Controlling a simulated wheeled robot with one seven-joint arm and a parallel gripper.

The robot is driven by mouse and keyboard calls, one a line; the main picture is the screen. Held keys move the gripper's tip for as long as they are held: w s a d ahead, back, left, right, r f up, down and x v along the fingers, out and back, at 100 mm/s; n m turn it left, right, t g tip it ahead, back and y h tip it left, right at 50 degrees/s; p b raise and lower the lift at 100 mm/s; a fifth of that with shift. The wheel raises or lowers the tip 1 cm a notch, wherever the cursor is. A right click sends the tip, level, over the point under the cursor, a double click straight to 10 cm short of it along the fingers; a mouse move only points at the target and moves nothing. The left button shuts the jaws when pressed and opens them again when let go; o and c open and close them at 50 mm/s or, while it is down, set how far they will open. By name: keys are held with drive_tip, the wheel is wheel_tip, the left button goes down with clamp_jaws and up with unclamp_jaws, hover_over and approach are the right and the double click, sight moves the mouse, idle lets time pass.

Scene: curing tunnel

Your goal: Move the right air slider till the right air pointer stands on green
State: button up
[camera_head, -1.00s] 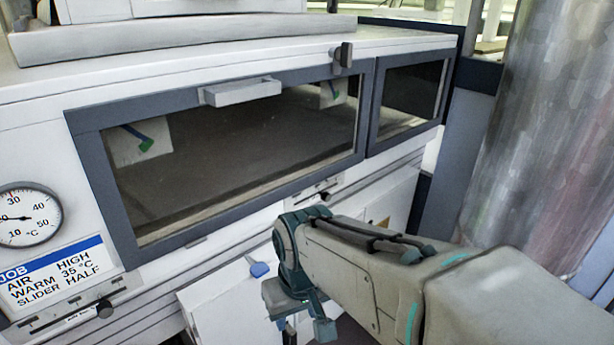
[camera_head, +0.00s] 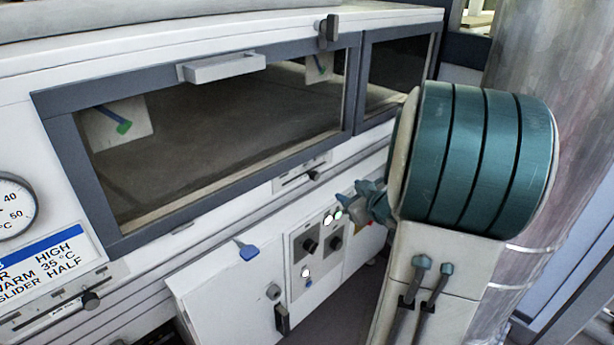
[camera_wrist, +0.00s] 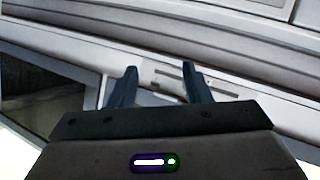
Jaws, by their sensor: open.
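The right air slider is a pale plate with a slot (camera_head: 290,180) and a dark knob (camera_head: 313,175) near its right end, on the front below the window. My gripper (camera_head: 352,200) is right of and slightly below the slider, partly hidden by my arm. In the wrist view my gripper (camera_wrist: 157,75) is open and empty, with the slider's plate (camera_wrist: 175,82) beyond and between its fingers; the knob is unclear there.
A window handle (camera_head: 222,67) juts out above. The left air slider's knob (camera_head: 90,300) sits lower left, below the job card (camera_head: 50,265). A large column (camera_head: 560,60) stands right.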

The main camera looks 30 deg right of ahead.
drive_tip(key=s+t+y, duration=0.1)
drive_tip(key=n+t+y, duration=0.2)
drive_tip(key=y, duration=0.4)
approach(315, 178)
drive_tip(key=x, duration=0.8)
drive_tip(key=shift+w+d+b, duration=0.1)
drive_tip(key=shift+d+b, duration=0.1)
drive_tip(key=shift+b, duration=0.2)
drive_tip(key=shift+w+a, duration=0.35)
drive_tip(key=shift+w, duration=0.2)
drive_tip(key=shift+s+d, duration=0.25)
drive_tip(key=shift+d, duration=0.1)
drive_tip(key=shift+c, duration=0.3)
clamp_jaws()
drive_tip(key=shift+s, duration=0.1)
